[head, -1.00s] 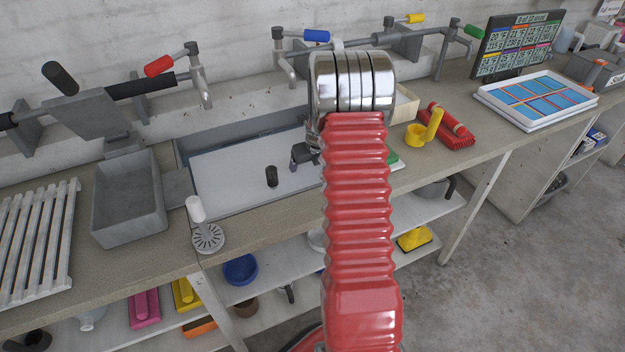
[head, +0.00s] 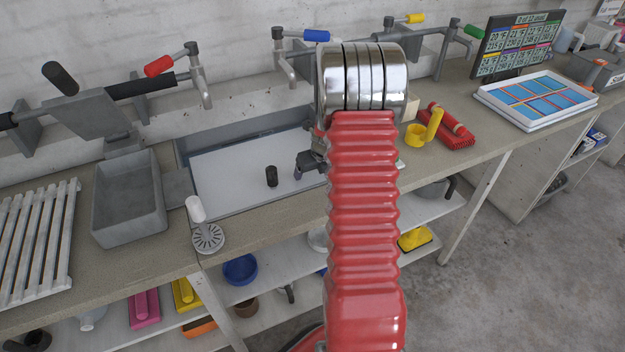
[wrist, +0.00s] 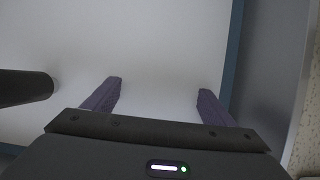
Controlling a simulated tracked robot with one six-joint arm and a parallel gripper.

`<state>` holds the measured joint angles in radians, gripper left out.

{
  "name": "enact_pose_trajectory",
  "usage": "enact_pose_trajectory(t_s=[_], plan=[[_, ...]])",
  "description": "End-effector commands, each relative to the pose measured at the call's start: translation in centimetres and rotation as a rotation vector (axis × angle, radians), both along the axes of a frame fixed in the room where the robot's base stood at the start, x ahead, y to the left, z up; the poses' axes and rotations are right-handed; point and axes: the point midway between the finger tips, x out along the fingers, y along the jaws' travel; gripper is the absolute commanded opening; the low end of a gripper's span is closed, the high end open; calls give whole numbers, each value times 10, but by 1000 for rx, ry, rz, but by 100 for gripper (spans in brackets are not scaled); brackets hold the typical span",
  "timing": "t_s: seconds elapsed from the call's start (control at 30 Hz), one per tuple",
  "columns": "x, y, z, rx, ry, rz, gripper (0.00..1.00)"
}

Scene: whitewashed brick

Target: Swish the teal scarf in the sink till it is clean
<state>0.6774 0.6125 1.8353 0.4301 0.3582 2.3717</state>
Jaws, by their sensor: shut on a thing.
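The sink (head: 240,180) in the bench shows a flat, opaque, whitish surface inside; the wrist view shows its blue-grey edge (wrist: 234,50) on the right. My gripper (wrist: 159,95) has two purple fingers standing apart over or in this surface. In the head view the gripper (head: 302,170) is low in the sink's right half, partly behind my red arm. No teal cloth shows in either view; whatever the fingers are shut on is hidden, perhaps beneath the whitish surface.
A dark upright post (head: 271,176) stands in the sink, left of my gripper. A blue-handled tap (head: 317,36) is behind the sink. A grey basin (head: 128,205) and white slatted rack (head: 38,240) are left; a yellow cup (head: 418,137) and red brush (head: 452,135) are right.

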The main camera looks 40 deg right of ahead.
Motion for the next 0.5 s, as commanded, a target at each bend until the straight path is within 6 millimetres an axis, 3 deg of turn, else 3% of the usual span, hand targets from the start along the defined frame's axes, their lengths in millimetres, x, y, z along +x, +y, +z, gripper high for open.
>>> enact_pose_trajectory(t_s=[0.5], plan=[[35, -10, 0, -1, -2, 1, 50]])
